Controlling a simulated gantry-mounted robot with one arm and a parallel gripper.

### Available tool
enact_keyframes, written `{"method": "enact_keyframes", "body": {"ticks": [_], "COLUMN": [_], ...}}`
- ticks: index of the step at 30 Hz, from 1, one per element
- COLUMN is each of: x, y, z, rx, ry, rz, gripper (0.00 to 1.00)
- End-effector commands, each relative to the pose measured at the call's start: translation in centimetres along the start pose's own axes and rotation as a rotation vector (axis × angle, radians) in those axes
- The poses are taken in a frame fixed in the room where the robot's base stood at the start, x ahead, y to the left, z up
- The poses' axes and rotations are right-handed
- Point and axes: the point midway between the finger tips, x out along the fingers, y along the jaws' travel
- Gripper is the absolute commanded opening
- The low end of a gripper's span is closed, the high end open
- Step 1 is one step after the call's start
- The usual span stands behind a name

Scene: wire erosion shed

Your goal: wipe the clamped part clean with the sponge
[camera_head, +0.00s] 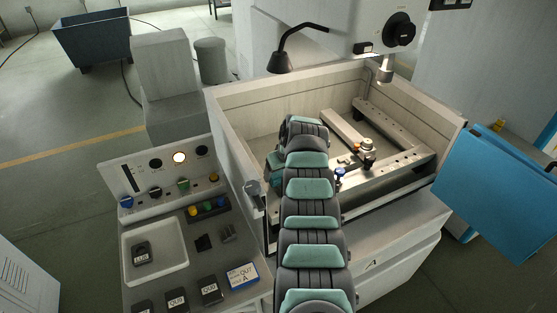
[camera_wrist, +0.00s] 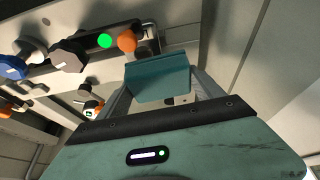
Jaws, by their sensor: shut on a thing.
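My gripper (camera_wrist: 160,92) shows in the wrist view, its two grey fingers on either side of a flat teal block, the sponge (camera_wrist: 157,74). The fingers are shut on it. On the clamping rails in the tank sits a small fixture (camera_head: 367,158) with a round top and coloured knobs. I cannot tell which piece there is the clamped part. I see no contact between sponge and part.
The tank wall (camera_head: 240,165) surrounds the rails (camera_head: 405,150). A bent lamp (camera_head: 281,62) and the machine head (camera_head: 386,70) hang above. A control panel (camera_head: 170,180) stands at left, a blue door (camera_head: 497,185) at right. Coloured knobs (camera_wrist: 68,56) lie upper left in the wrist view.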

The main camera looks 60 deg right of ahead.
Motion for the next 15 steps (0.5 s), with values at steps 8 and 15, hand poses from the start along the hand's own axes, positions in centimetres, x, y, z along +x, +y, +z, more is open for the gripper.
{"method": "enact_keyframes", "body": {"ticks": [8, 15], "x": [-2.5, -4.1], "y": [0.1, -0.1], "z": [-1.1, -1.7], "rx": [0.001, 0.000], "ry": [0.005, 0.000], "rz": [0.003, -0.001], "gripper": [0.44, 0.44]}}
